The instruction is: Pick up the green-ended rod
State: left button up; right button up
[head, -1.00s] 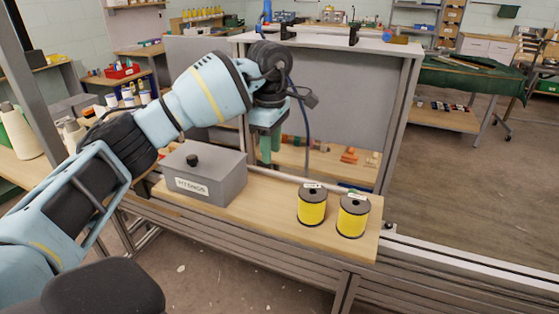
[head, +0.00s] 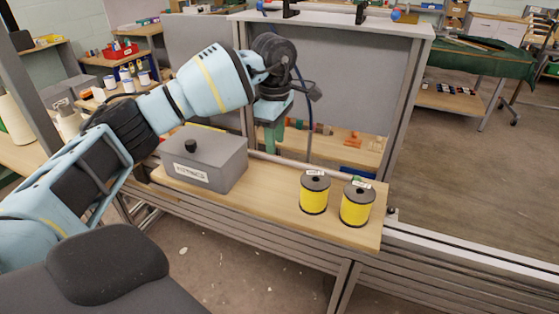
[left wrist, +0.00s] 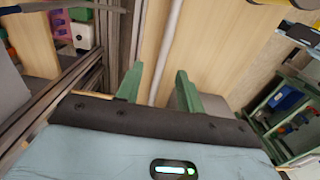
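My left gripper (head: 272,138) hangs behind the right side of the grey box, over the back of the wooden bench top. Its green fingers are apart in the left wrist view (left wrist: 158,84), with nothing visibly held between them. A long pale bar (left wrist: 167,50) runs across pale wood beyond the fingertips. A pale bar (head: 287,164) also runs along the bench's back edge in the head view. My right gripper is not in view.
The grey box (head: 207,160) with a black knob stands on the bench top (head: 262,195). Two yellow spools (head: 314,192) (head: 357,204) stand at its right end. A grey panel (head: 335,85) rises behind the gripper. Bare bench lies between box and spools.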

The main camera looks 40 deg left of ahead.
aim_at(280, 161)
pick_arm(q)
jog(key=shift+d+f, duration=0.2)
jog(key=shift+f, duration=0.95)
jog(key=shift+d+f, duration=0.15)
jog(key=shift+f, duration=0.95)
grip_shut()
